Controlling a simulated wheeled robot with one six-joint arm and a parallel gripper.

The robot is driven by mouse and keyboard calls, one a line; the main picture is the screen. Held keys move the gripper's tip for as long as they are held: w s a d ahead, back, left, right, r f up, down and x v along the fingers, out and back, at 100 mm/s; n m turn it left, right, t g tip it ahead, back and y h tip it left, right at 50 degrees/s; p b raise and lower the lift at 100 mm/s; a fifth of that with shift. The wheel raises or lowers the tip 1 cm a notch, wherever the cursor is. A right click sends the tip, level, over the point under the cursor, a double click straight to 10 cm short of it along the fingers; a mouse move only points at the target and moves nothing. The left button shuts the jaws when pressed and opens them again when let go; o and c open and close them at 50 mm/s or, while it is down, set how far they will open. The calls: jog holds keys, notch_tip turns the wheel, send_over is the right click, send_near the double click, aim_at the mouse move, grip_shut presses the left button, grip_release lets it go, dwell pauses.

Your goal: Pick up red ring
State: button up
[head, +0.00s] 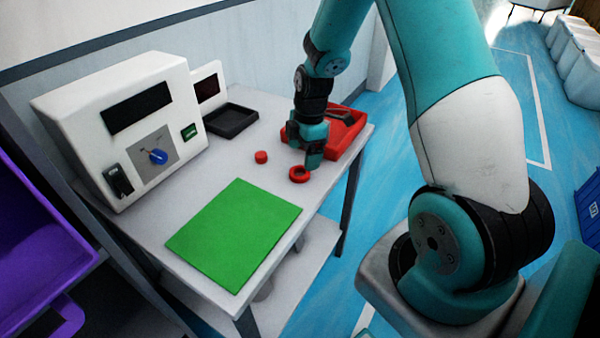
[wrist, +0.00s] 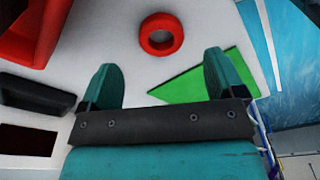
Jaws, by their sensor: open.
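The red ring (head: 299,174) lies flat on the light grey table, near its right edge in the head view. It also shows in the wrist view (wrist: 161,47), top centre, with its hole visible. My gripper (head: 314,160) hangs just above and behind the ring in the head view. In the wrist view its two teal fingers (wrist: 160,80) are spread apart with nothing between them. The ring lies ahead of the fingertips and does not appear to touch them.
A small red cylinder (head: 261,157) stands left of the ring. A green mat (head: 235,233) lies in front. A red tray (head: 352,139) and a black tray (head: 231,133) are behind. A white device (head: 124,122) with a blue knob stands at left. A purple bin (head: 40,235) is beside the table.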

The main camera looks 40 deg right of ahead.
aim_at(300, 171)
jog(key=f, duration=0.3)
jog(key=a+f+p, duration=0.1)
jog(key=f, duration=0.1)
jog(key=shift+f, duration=0.35)
jog(key=shift+c, duration=0.2)
jog(key=c, duration=1)
